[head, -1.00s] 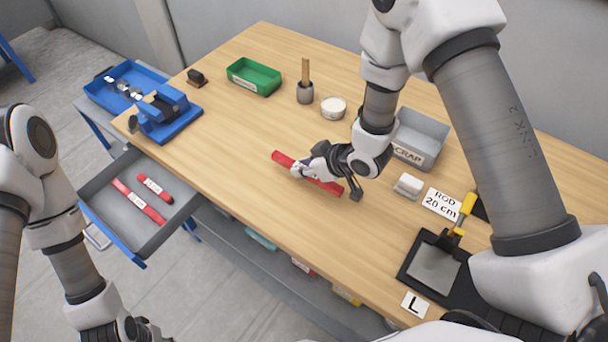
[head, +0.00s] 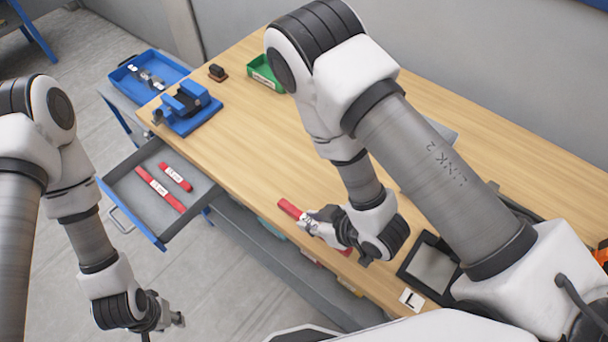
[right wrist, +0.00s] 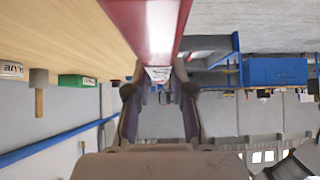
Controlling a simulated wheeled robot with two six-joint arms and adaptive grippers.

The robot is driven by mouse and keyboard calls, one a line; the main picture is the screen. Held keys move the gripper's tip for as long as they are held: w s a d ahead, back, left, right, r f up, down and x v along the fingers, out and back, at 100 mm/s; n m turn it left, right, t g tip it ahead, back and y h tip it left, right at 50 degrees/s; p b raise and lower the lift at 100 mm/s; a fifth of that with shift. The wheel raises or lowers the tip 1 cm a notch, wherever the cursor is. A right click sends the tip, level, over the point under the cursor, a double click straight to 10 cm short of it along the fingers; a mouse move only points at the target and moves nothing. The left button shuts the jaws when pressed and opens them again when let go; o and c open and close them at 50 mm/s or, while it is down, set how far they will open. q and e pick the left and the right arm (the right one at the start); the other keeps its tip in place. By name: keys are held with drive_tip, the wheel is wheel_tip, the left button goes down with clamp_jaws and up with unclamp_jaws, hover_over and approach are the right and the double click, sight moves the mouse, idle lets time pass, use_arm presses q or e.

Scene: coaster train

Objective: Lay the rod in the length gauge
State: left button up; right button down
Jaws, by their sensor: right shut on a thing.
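My right gripper (head: 325,228) is shut on a red rod (head: 290,208) with a white label, held near the front edge of the table. The rod's far-left end sticks out past the fingers. In the right wrist view the rod (right wrist: 145,25) runs between the fingers (right wrist: 158,90). A blue fixture with blocks (head: 187,105) stands at the table's left end. A black frame with a grey plate (head: 432,268) lies at the right, next to an L card (head: 411,299). I cannot tell for sure which is the length gauge. My left gripper (head: 172,320) hangs low at the left, apart from the table.
An open grey drawer (head: 140,190) juts out at the left with two red pieces (head: 175,177) in it. A blue tray (head: 125,78), a dark block (head: 217,72) and a green bin (head: 262,75) are further back. My right arm hides much of the table. The table's left middle is clear.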

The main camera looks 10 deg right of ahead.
drive_tip(key=shift+a, duration=0.1)
drive_tip(key=w+d+b, duration=0.1)
drive_tip(key=w+b, duration=0.1)
drive_tip(key=w, duration=0.1)
drive_tip(key=w+d+m+b, duration=0.1)
drive_tip(key=w+b, duration=0.2)
drive_tip(key=w+d+m+t+h+b, duration=0.1)
drive_tip(key=w+b, duration=0.2)
drive_tip(key=shift+w+d+f, duration=0.15)
drive_tip(key=shift+w+f, duration=0.1)
drive_tip(key=shift+f, duration=0.15)
drive_tip(key=w+d+m, duration=0.1)
drive_tip(key=w+d+h+b, duration=0.1)
drive_tip(key=w+d+m+h+b, duration=0.1)
drive_tip(key=shift+w+d+f+m+t, duration=0.3)
drive_tip(key=shift+w+d, duration=0.05)
drive_tip(key=shift+d, duration=0.05)
drive_tip(key=shift+w+d+f+m+h, duration=0.1)
drive_tip(key=shift+d+f+m+h, duration=0.1)
drive_tip(key=shift+d+m+h, duration=0.35)
drive_tip(key=shift+w+d+f+m+h, duration=0.1)
drive_tip(key=shift+d+f+m+h, duration=0.1)
drive_tip(key=shift+d+m+h, duration=0.3)
drive_tip(key=shift+s+d+f+m+h, duration=0.25)
drive_tip(key=shift+s+d+f+m, duration=0.1)
drive_tip(key=shift+s+d+m, duration=0.1)
drive_tip(key=shift+r, duration=0.1)
